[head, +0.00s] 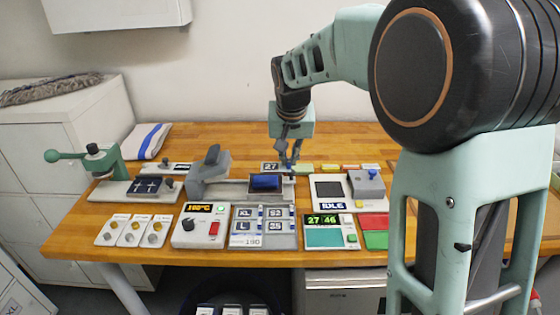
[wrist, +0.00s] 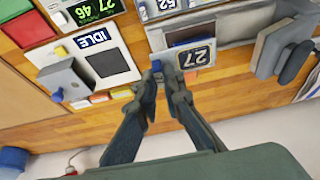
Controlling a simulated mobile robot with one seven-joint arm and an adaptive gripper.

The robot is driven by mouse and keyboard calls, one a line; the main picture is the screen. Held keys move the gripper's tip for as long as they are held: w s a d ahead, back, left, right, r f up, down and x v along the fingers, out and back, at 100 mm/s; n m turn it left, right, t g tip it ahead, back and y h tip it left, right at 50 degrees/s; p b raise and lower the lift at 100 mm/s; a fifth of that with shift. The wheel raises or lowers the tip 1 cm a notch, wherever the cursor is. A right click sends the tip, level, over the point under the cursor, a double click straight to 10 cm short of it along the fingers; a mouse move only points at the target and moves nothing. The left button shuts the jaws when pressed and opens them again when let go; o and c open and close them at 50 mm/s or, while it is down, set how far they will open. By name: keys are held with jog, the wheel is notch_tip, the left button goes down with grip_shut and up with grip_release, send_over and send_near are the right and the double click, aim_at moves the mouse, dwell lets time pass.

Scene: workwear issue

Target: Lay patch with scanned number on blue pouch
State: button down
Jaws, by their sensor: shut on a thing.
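My gripper (head: 289,165) is shut on one end of a white patch (head: 270,167) with a dark field reading "27". The patch also shows at the fingertips in the wrist view (wrist: 197,56). A blue pouch (head: 265,182) lies on the grey press bed in the middle of the table. The patch is just behind the pouch in the head view and close to it; I cannot tell whether they touch. The display (head: 322,219) on the front unit reads "27 46".
The grey press (head: 210,175) stands left of the pouch. A patch tray (head: 262,240) with labelled compartments lies in front. An "IDLE" unit (head: 345,192) stands to the right, a green hand press (head: 105,165) at far left. Bare wood is free behind.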

jog(key=w+f, duration=0.2)
jog(key=w+a+f+p, duration=0.1)
jog(key=w+f, duration=0.1)
jog(key=w, duration=0.1)
jog(key=w+a+f, duration=0.1)
jog(key=w+f, duration=0.1)
jog(key=shift+w+f, duration=0.15)
jog(key=shift+f, duration=0.25)
jog(key=shift+w+a+f, duration=0.1)
jog(key=shift+w+f, duration=0.1)
jog(key=shift+f, duration=0.1)
jog(key=shift+f+p, duration=0.3)
jog(key=shift+f, duration=1.15)
jog(key=shift+f, duration=0.1)
jog(key=shift+f, duration=0.2)
jog(key=c, duration=2.1)
grip_release()
jog(key=shift+r, duration=0.15)
